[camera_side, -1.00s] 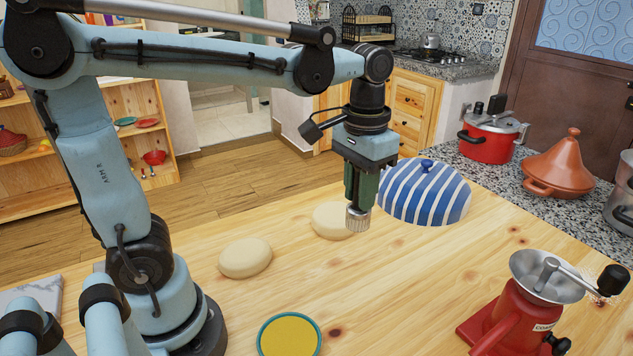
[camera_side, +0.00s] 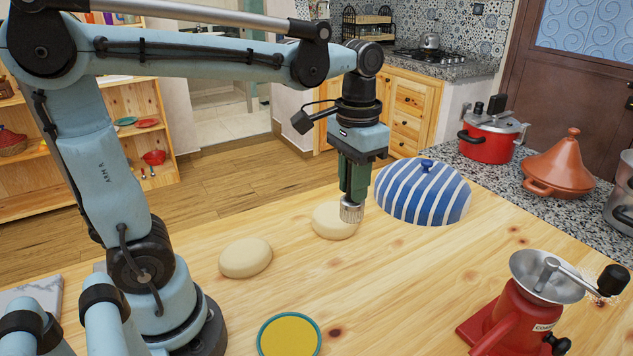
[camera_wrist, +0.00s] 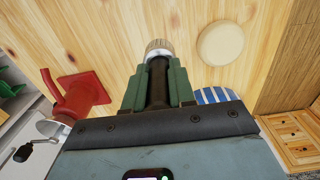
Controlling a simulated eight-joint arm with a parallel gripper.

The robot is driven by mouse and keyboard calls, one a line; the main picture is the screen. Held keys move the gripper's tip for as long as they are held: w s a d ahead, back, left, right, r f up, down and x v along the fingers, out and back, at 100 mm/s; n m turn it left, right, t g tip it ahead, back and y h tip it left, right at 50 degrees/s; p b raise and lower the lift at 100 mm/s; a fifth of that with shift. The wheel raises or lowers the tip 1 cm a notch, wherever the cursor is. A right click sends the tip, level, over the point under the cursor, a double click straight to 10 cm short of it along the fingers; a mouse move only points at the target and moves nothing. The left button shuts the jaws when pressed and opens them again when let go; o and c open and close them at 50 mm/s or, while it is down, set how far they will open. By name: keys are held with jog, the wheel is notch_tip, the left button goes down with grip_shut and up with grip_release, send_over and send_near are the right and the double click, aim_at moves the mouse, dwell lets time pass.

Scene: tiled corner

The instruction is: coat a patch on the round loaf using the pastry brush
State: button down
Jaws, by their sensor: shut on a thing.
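My gripper (camera_side: 354,188) is shut on the pastry brush (camera_side: 351,213), which hangs bristles down. In the wrist view my gripper (camera_wrist: 157,77) has the brush's dark handle between its fingers, and the pale bristle end (camera_wrist: 159,46) shows beyond them. A pale round loaf (camera_side: 329,220) lies on the wooden table just behind and left of the brush, which covers its right edge in the side view. In the wrist view a round loaf (camera_wrist: 221,43) is apart from the bristles, to their right.
A teal-rimmed dish of yellow coating (camera_side: 289,336) is at the table's front. A blue-and-white striped dome (camera_side: 424,192) stands close right of the brush. A red grinder (camera_side: 515,315) stands at the front right. The middle of the table is clear.

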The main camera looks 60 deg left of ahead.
jog(key=s+d+f+h, duration=0.2)
jog(key=s+d, duration=0.1)
jog(key=s, duration=0.6)
jog(key=s+d+f+h, duration=0.2)
jog(key=s+d+f, duration=0.15)
jog(key=s, duration=0.45)
jog(key=shift+s+f, duration=0.1)
jog(key=shift+f, duration=2.4)
jog(key=shift+f, duration=0.8)
notch_tip(320, 180, up, 7)
dwell(0.8)
dwell(0.4)
